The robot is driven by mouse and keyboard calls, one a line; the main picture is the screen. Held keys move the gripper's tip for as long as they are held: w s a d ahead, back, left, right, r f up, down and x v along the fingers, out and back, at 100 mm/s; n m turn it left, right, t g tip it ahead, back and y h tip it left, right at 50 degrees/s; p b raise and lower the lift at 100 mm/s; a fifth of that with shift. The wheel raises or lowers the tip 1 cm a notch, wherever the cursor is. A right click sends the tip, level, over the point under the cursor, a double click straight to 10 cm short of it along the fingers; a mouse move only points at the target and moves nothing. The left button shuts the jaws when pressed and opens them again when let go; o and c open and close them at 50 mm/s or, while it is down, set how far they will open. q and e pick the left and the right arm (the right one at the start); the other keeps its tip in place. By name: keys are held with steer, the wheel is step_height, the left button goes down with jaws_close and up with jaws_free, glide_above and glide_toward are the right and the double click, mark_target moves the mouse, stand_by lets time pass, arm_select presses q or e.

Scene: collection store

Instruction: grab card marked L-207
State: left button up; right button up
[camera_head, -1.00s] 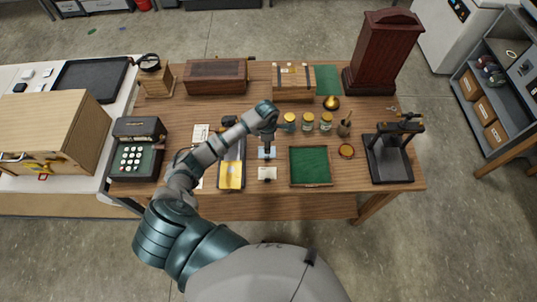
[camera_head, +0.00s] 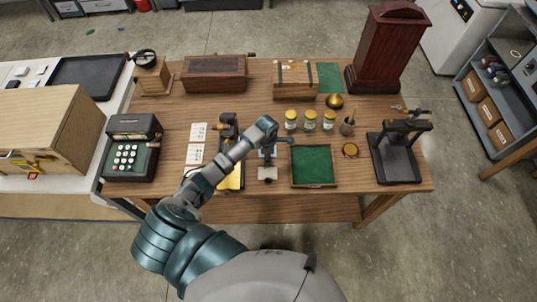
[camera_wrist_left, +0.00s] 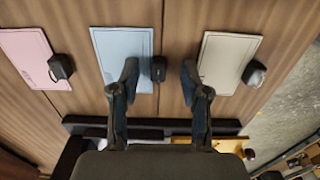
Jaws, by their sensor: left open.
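Three cards lie on the wooden table in the left wrist view: a pink card (camera_wrist_left: 28,52) at left, a light blue card (camera_wrist_left: 118,50) in the middle and an off-white card (camera_wrist_left: 226,56) at right. A small dark block sits at each card's edge. I cannot read L-207 on any of them. My left gripper (camera_wrist_left: 160,72) is open and empty, its fingers over the blue card's right part and the off-white card's left edge. In the head view, my left gripper (camera_head: 270,150) hangs above the cards; the off-white card (camera_head: 267,175) shows in front. My right gripper is not in view.
A green-lined tray (camera_head: 313,166) stands just right of the cards. Several jars (camera_head: 310,120) stand behind it. A black stand (camera_head: 396,158) is at the table's right end. White sheets (camera_head: 197,143) and a dark tray with yellow (camera_head: 231,178) lie left.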

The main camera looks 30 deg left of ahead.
arm_select(q)
steer(key=shift+a, duration=0.25)
steer(key=c, duration=0.7)
steer(key=shift+s+a+f, duration=0.1)
jaws_close()
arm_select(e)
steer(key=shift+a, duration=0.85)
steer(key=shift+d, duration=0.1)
